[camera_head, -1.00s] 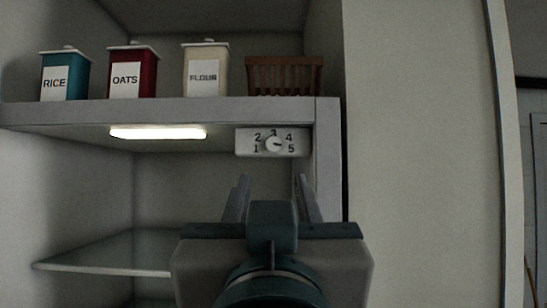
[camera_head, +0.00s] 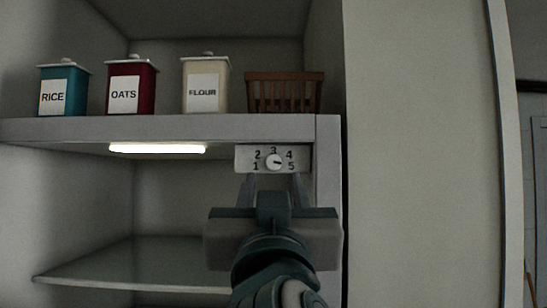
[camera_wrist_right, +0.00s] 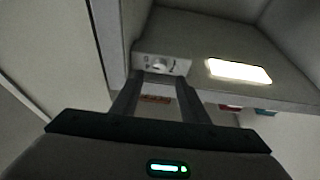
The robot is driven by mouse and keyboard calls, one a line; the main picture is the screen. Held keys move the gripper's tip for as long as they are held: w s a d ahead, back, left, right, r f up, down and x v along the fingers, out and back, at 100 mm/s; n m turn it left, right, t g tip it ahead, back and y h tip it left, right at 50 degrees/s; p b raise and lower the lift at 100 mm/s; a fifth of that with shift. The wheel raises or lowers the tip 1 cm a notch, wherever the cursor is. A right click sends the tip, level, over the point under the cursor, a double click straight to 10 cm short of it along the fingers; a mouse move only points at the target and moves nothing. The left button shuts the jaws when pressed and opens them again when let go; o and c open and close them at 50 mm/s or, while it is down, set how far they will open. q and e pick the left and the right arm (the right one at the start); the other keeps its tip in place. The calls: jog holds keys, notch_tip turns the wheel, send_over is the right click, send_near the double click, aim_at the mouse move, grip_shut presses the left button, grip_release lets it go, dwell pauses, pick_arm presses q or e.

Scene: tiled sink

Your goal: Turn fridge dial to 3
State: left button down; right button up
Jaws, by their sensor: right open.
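The fridge dial (camera_head: 274,161) is a small round white knob on a pale plate (camera_head: 243,166) marked 1 to 5, under the right end of the shelf. Its dark mark points right, roughly toward 5. My right gripper (camera_head: 273,180) is open, its two fingers pointing at the plate from just below the dial, one to each side. In the right wrist view the dial (camera_wrist_right: 160,65) shows beyond and between the open fingertips (camera_wrist_right: 160,77), and nothing is between them. Whether the fingers touch the plate cannot be told. My left gripper is not in view.
A lit lamp (camera_head: 157,149) is left of the plate under the shelf (camera_head: 150,129). RICE (camera_head: 64,88), OATS (camera_head: 131,86) and FLOUR (camera_head: 205,84) canisters and a brown basket (camera_head: 285,91) stand above. A glass shelf (camera_head: 140,263) lies lower left.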

aim_at(273, 165)
jog(key=p+x, duration=0.3)
jog(key=x, duration=0.2)
jog(key=shift+w+r, duration=0.15)
jog(key=shift+r, duration=0.05)
jog(key=shift+p+x, duration=0.35)
jog(key=shift+x, duration=0.45)
jog(key=shift+f, duration=0.15)
grip_shut()
